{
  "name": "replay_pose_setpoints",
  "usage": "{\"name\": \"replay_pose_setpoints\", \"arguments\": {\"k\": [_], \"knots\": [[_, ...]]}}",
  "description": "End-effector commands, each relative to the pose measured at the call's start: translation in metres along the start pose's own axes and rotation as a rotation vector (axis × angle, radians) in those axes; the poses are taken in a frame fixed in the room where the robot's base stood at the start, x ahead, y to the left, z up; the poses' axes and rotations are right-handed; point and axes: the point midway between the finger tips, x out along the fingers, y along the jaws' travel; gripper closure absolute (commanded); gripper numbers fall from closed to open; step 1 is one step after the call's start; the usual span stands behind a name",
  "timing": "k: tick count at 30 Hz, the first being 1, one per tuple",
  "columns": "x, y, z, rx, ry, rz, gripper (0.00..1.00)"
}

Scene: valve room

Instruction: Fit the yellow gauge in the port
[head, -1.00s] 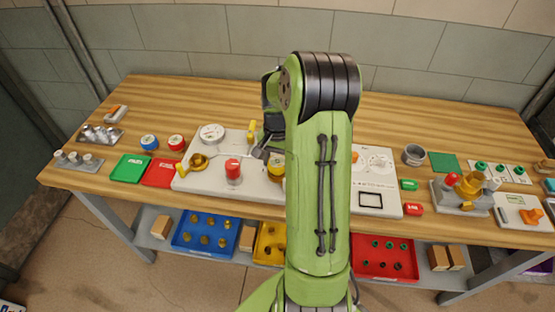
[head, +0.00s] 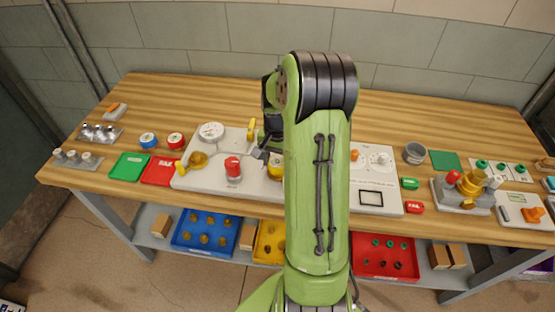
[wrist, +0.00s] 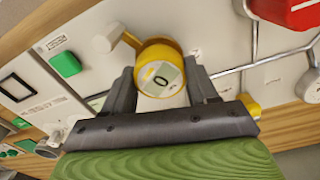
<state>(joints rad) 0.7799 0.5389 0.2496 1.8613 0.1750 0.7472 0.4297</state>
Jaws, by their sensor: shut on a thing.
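The yellow gauge, with a pale face and a small display reading 0, sits between my gripper's fingers in the wrist view (wrist: 158,79). My gripper (wrist: 162,88) is shut on it, one finger on each side. In the head view the yellow gauge (head: 276,166) shows only in part at the left edge of my arm, over the pale panel (head: 205,182). The port cannot be made out; my gripper and the gauge cover that area. I cannot tell whether the gauge touches the panel.
A red knob (head: 233,167) stands left of the gauge, with a brass valve (head: 197,160) and a white dial (head: 211,131) beyond. A yellow lever (head: 251,128) is close behind my gripper. Right of my arm are a green block (head: 409,184) and a grey ring (head: 414,153).

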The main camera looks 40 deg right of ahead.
Motion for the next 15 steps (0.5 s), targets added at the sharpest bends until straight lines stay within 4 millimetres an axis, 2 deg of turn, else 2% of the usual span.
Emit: {"name": "replay_pose_setpoints", "arguments": {"k": [3,4,9,15], "knots": [[-0.0004,0.0000,-0.0002,0.000,0.001,0.000,0.80],[-0.0004,0.0000,-0.0002,0.000,0.001,0.000,0.39],[-0.0003,0.0001,-0.0002,0.000,0.000,0.000,0.13],[-0.0003,0.0001,-0.0002,0.000,0.000,0.000,0.12]]}}
